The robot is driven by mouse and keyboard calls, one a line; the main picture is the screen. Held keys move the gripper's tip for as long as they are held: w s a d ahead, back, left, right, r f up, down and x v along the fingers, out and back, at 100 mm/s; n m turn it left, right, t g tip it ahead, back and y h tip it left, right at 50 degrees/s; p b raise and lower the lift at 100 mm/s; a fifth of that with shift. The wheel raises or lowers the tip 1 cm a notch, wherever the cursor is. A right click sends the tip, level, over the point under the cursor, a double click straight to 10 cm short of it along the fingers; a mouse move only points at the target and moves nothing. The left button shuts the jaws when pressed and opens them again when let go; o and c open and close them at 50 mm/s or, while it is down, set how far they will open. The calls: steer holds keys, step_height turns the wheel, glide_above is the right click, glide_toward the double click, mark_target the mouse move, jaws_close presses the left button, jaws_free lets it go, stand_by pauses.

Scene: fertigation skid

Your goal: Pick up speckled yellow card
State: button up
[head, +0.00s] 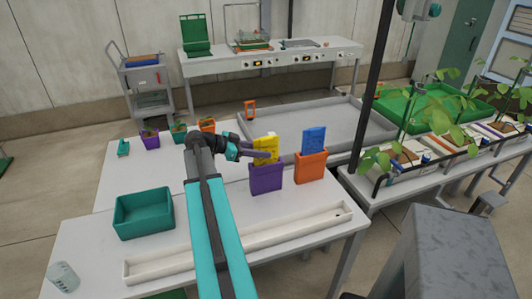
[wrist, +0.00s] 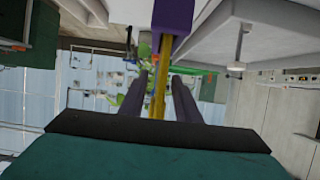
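The speckled yellow card (head: 265,144) stands upright in a purple holder (head: 266,178) on the white table, its upper part showing above the holder. My gripper (head: 262,154) is at the card's left side, with its fingers reaching over the card's height. In the wrist view the yellow card (wrist: 159,92) appears edge-on between the two fingers of my gripper (wrist: 160,88), with a gap on each side. The purple holder (wrist: 172,16) shows at the top of that view. The card's lower part is hidden in the holder.
A blue card (head: 314,140) stands in an orange holder (head: 311,167) to the right. A teal bin (head: 117,218) and a long white trough (head: 160,264) lie nearer. Small pots, including a purple one (head: 150,142), stand behind to the left. A grey tray (head: 352,105) lies behind.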

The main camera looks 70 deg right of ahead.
steer(key=shift+p+x, duration=0.35)
steer(key=shift+x, duration=0.9)
steer(key=shift+c, duration=0.2)
jaws_close()
